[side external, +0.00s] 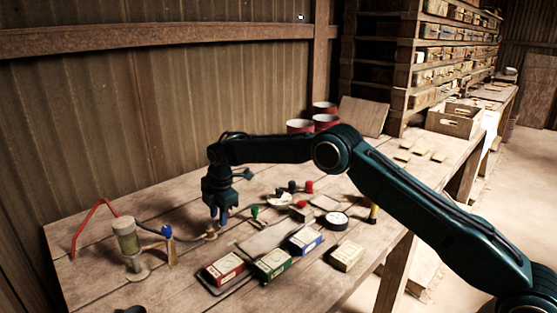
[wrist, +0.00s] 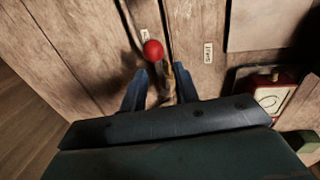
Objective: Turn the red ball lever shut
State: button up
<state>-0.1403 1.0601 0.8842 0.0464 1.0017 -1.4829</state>
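In the wrist view, the red ball (wrist: 153,48) of the lever shows just beyond my fingertips, left of centre. A brass-coloured fitting (wrist: 168,78) shows below it, between my fingers. My gripper (wrist: 160,84) is open, with one blue finger on each side of the fitting; I cannot tell whether either touches. A small label that seems to read SHUT (wrist: 208,52) lies right of the ball; another pale label (wrist: 143,33) lies just left of it. In the side view, my gripper (side external: 220,218) points down beside the fitting (side external: 210,235); the red ball cannot be made out there.
A green-handled stamp (side external: 255,213) stands close right. Red (side external: 225,268), green (side external: 272,263) and blue (side external: 305,240) boxes lie in front.

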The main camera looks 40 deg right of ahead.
grip_shut()
jog(key=shift+s+m, duration=0.15)
jog(key=shift+m, duration=0.25)
jog(key=m, duration=0.1)
jog(key=s+m, duration=0.1)
jog(key=m, duration=0.1)
jog(key=shift+a+h, duration=0.2)
jog(key=shift+h, duration=0.2)
jog(key=m, duration=0.3)
jog(key=shift+s+a+m+h, duration=0.3)
jog(key=shift+a+m, duration=0.05)
jog(key=shift+m, duration=0.05)
jog(key=m, duration=0.2)
jog(key=a+m+g, duration=0.1)
jog(key=shift+s+m, duration=0.3)
jog(key=shift+s+a+m+g+h, duration=0.15)
jog(key=shift+a+m, duration=0.1)
jog(key=shift+m, duration=0.6)
jog(key=shift+a+m+g+h, duration=0.15)
jog(key=shift+a+m, duration=0.05)
jog(key=shift+m, duration=0.95)
